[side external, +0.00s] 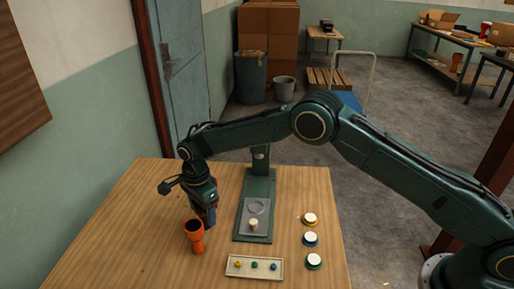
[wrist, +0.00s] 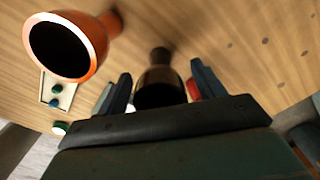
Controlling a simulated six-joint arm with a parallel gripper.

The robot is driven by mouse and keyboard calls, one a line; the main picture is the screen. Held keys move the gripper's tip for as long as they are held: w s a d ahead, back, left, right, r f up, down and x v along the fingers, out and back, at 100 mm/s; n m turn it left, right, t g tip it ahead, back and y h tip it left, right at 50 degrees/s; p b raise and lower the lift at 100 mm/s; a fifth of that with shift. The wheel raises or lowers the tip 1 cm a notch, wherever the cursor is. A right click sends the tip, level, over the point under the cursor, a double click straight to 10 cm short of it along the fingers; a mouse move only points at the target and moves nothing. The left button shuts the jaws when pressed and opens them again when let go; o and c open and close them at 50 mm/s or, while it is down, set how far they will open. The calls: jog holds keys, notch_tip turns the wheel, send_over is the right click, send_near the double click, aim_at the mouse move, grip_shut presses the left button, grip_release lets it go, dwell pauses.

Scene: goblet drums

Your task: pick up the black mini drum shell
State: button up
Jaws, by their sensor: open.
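The black mini drum shell (wrist: 160,78) shows in the wrist view as a glossy goblet shape, its wide dark end toward me and its narrow end pointing away. My gripper (wrist: 161,72) is open, with one finger on each side of the black shell. A gap shows between the shell and the left finger; I cannot tell whether either finger touches it. In the side view my gripper (side external: 207,217) is low over the wooden table, and I cannot make out the black shell there. An orange drum shell (side external: 196,241) stands just in front; it also shows in the wrist view (wrist: 103,33).
A green stand (side external: 257,190) with a grey plate is right of my gripper. A pale tray (side external: 234,271) with small coloured pieces lies at the front. Several white-topped discs (side external: 311,239) line the right side. A red thing (wrist: 193,90) is partly hidden by the right finger.

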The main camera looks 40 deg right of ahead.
jog(key=c, duration=1.1)
jog(key=shift+o, duration=0.2)
jog(key=shift+r, duration=0.15)
notch_tip(320, 180, up, 20)
